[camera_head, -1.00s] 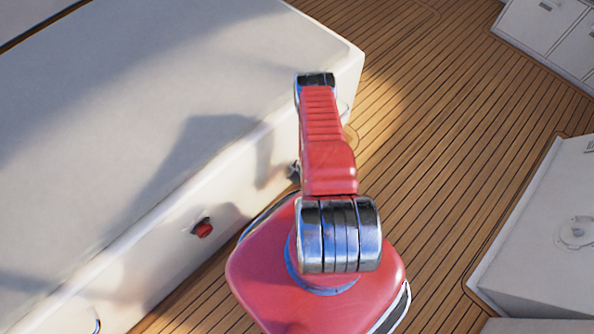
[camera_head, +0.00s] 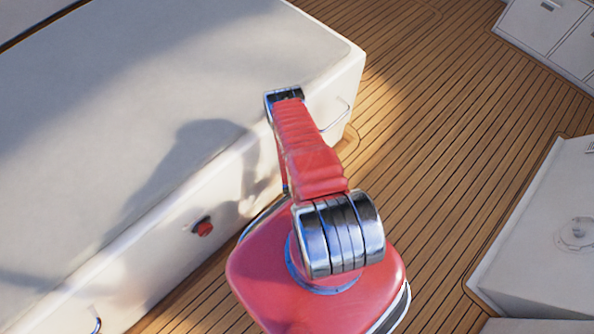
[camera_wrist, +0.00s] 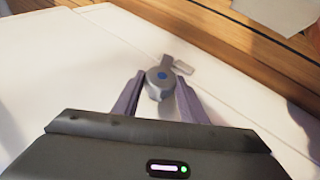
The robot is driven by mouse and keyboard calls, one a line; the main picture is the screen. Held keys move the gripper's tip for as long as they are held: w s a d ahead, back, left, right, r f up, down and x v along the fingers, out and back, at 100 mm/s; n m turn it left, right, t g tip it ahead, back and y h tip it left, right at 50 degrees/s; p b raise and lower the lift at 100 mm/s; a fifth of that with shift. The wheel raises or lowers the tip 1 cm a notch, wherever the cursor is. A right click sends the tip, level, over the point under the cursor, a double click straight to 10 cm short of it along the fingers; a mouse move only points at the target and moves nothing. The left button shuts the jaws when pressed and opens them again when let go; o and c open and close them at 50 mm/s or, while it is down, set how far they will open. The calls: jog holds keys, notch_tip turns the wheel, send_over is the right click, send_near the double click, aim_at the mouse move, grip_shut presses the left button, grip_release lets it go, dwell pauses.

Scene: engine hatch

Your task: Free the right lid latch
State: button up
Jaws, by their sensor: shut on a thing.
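The lever points up and to the right. My gripper (camera_wrist: 158,84) has its two dark fingers at either side of the hub, and it is shut on the latch. The body view shows my red arm reaching over to the white hatch box (camera_head: 150,110). My gripper and this latch are hidden behind the arm there.
A red knob (camera_head: 203,227) is on the box's front face. A metal rail (camera_head: 338,117) is at its right end, close to my arm. Planked deck (camera_head: 440,180) lies open to the right, with a white locker (camera_head: 540,240) beyond.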

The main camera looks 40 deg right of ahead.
jog(key=shift+a+f+n+t+h, duration=0.2)
jog(key=shift+a+n+h, duration=0.1)
jog(key=shift+h, duration=0.65)
jog(key=shift+a+f+n+t+h, duration=0.1)
jog(key=shift+a+f+n+h, duration=0.15)
jog(key=shift+h, duration=0.7)
jog(key=shift+s, duration=0.1)
jog(key=o, duration=1)
jog(key=shift+d+r, duration=0.1)
jog(key=shift+d, duration=0.05)
jog(key=shift+o, duration=0.2)
jog(key=v, duration=1.3)
jog(key=shift+a, duration=0.45)
